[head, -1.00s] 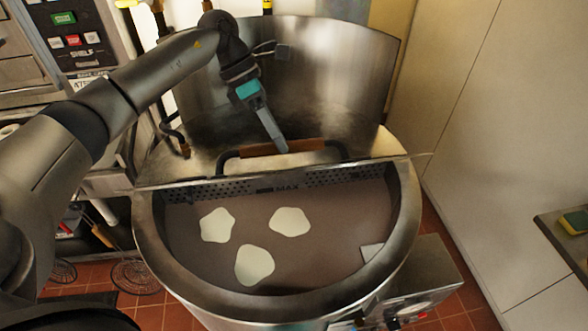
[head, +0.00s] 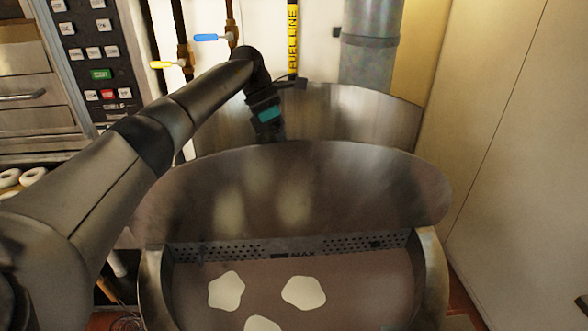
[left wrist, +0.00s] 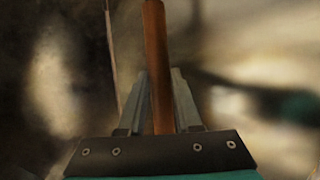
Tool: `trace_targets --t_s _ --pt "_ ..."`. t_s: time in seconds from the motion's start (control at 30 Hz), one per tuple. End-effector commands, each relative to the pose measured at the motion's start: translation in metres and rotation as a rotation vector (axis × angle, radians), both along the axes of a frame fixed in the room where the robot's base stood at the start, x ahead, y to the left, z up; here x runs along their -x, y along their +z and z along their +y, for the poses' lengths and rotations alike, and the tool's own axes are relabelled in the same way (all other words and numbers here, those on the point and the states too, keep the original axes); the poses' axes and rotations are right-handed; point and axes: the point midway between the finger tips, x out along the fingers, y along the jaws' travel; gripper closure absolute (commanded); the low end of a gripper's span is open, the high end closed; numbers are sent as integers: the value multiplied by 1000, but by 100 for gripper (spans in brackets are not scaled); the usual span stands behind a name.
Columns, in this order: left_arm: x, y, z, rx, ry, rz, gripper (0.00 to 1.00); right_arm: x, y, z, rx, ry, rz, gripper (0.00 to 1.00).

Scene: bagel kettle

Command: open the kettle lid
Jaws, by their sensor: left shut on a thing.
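The kettle (head: 433,270) is a large round metal vat with brown liquid in it. Its half-round lid (head: 330,185) is tilted up steeply, its underside facing me and reflecting the pale pieces. My left gripper (head: 268,122) reaches behind the lid's top edge, so its fingertips are hidden in the head view. In the left wrist view my left gripper (left wrist: 163,90) is shut on the lid's brown handle bar (left wrist: 155,45), which runs between the two fingers. My right gripper is not in view.
Several pale dough pieces (head: 303,291) float in the liquid. A curved metal backsplash (head: 380,115) stands behind the lid. A yellow fuel line (head: 293,40) and a wide pipe (head: 370,45) rise behind. A pale wall (head: 510,150) stands at the right.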

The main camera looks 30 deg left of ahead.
Motion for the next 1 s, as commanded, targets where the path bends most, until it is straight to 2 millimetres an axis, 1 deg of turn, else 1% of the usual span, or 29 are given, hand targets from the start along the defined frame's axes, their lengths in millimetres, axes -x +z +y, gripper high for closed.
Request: trace_targets --t_s 0.03,0.43,0.97,1.0 --pt "0 -11 6 -20 8 18 100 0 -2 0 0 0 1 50" --pt "-11 -9 14 -23 6 18 100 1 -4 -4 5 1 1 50" --pt "-12 -9 16 -23 9 20 100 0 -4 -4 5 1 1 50" --pt "-12 -9 16 -23 9 20 67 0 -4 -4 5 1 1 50"
